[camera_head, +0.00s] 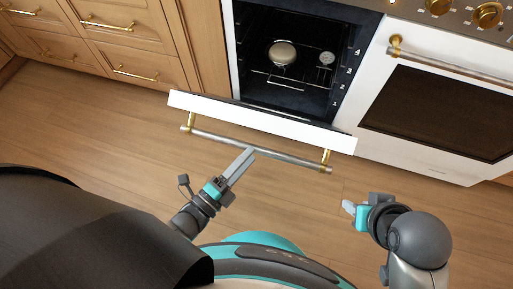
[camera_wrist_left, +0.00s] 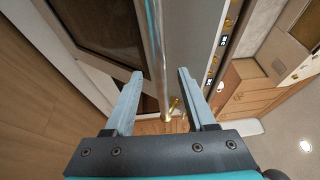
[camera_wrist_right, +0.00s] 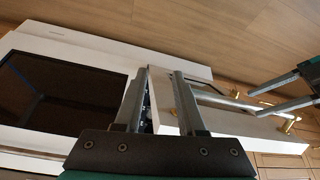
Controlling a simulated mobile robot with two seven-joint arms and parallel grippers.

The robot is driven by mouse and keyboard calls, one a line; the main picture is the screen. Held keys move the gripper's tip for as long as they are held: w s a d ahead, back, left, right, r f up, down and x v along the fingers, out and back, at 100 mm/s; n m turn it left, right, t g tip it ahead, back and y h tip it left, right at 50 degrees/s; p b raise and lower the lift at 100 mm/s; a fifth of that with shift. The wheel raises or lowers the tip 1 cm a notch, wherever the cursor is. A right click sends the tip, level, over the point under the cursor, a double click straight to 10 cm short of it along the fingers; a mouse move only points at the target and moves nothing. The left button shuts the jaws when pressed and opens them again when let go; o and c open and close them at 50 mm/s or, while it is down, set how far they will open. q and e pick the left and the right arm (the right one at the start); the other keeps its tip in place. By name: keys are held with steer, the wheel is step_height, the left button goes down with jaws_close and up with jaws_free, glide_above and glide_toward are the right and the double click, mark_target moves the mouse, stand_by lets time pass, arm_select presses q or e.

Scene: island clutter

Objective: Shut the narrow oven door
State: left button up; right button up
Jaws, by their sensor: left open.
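The narrow oven door (camera_head: 262,120) is white and stands open, tipped down and out from the dark oven cavity (camera_head: 290,62). Its silver bar handle (camera_head: 285,159) has gold brackets. My left gripper (camera_head: 249,152) is open, with its fingertips at the middle of the handle. In the left wrist view the bar (camera_wrist_left: 156,50) runs between the open fingers (camera_wrist_left: 159,75); I cannot tell whether they touch it. My right gripper (camera_head: 347,207) is open and empty, below and right of the handle. The right wrist view shows its spread fingers (camera_wrist_right: 159,72) and the door (camera_wrist_right: 235,118) beyond.
A wider oven (camera_head: 440,105) with a closed white door and its own handle (camera_head: 450,70) stands to the right. Wooden drawers (camera_head: 125,40) with gold pulls are at the left. A round metal item (camera_head: 282,53) sits inside the narrow oven. The wooden floor (camera_head: 90,125) is clear.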

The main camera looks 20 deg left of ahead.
mark_target(257, 146)
arm_select(q)
steer(key=shift+b+x, duration=0.4)
steer(key=shift+x, duration=1.75)
arm_select(e)
steer(key=shift+w+a+f+t+y, duration=0.2)
steer(key=shift+w+a+t+y, duration=0.2)
steer(key=shift+w+a+t, duration=0.5)
steer(key=shift+a, duration=0.1)
arm_select(q)
jaws_close()
arm_select(e)
steer(key=shift+w, duration=0.1)
